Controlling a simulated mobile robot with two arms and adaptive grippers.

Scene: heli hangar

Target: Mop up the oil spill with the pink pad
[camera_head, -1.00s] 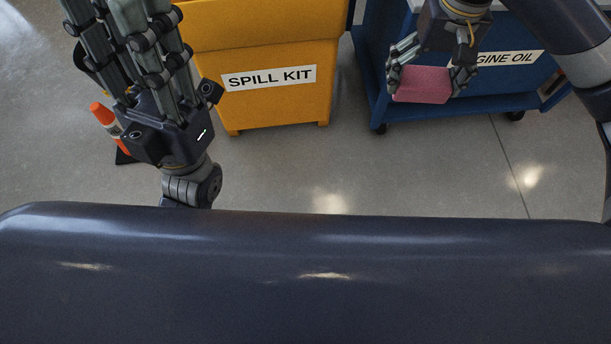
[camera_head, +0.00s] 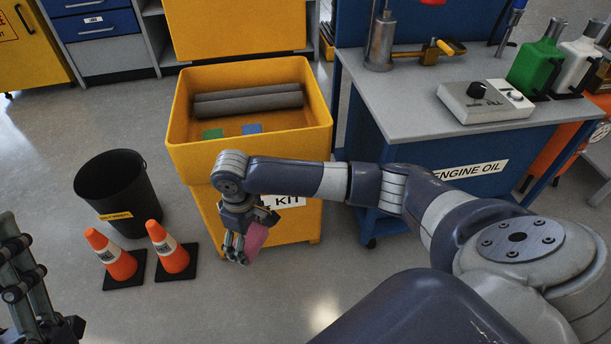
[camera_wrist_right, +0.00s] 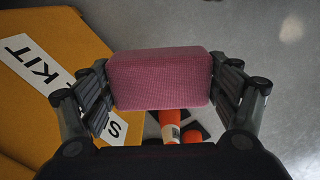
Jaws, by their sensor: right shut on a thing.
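My right gripper (camera_head: 238,246) is shut on the pink pad (camera_head: 257,240) and holds it in the air in front of the yellow spill kit bin. In the right wrist view, the pad (camera_wrist_right: 160,79) sits between both fingers of the right gripper (camera_wrist_right: 160,85). My left gripper (camera_head: 30,290) is at the lower left edge of the head view, partly cut off, and its fingertips do not show clearly. I see no oil spill in these frames.
The open yellow spill kit bin (camera_head: 322,135) holds grey rolls (camera_head: 248,102), a green pad (camera_head: 212,134) and a blue pad (camera_head: 252,129). A black bucket (camera_head: 118,190) and two orange cones (camera_head: 112,256) stand left. The blue engine oil cart (camera_head: 420,155) is right. Floor between is clear.

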